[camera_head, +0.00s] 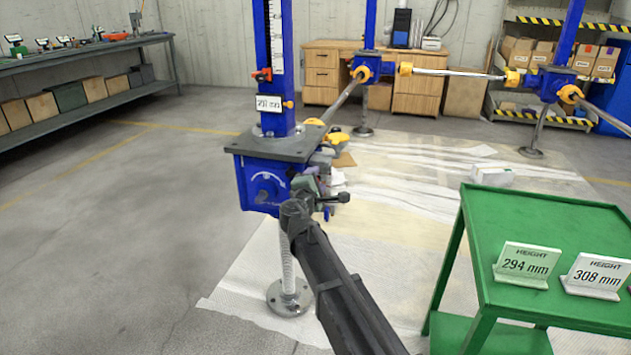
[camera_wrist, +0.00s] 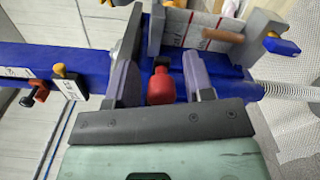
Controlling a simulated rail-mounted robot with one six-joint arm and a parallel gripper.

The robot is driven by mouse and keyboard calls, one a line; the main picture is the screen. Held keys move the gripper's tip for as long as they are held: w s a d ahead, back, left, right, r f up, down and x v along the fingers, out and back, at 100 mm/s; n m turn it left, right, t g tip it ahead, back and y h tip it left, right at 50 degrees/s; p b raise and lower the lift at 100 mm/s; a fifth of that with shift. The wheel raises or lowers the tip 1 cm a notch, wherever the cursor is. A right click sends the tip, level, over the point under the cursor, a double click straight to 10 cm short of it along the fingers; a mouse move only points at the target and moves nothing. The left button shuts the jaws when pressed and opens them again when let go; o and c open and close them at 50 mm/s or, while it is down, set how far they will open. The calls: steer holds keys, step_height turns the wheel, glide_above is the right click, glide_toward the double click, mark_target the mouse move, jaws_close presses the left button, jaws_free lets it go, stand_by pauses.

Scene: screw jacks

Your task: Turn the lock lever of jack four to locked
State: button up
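No jack number is readable. My gripper (camera_head: 322,165) is at the right side of this housing, partly hidden by my wrist. In the wrist view, my gripper (camera_wrist: 162,62) is open, its two grey-purple fingers on either side of a red knob (camera_wrist: 161,86). Gaps show between knob and fingers. This knob may be the lock lever's end; its shaft is mostly hidden. An orange lever (camera_wrist: 221,36) lies on a marked plate to the right.
A green cart (camera_head: 545,215) with height cards (camera_head: 524,264) stands at the right. Two more blue jacks (camera_head: 368,65) stand behind, joined by shafts. A red clamp (camera_head: 262,75) and a height tag (camera_head: 269,103) sit on the near column. Floor at left is clear.

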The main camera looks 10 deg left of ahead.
steer(key=s, duration=1)
steer(key=shift+s+a, duration=0.25)
steer(key=shift+s, duration=0.15)
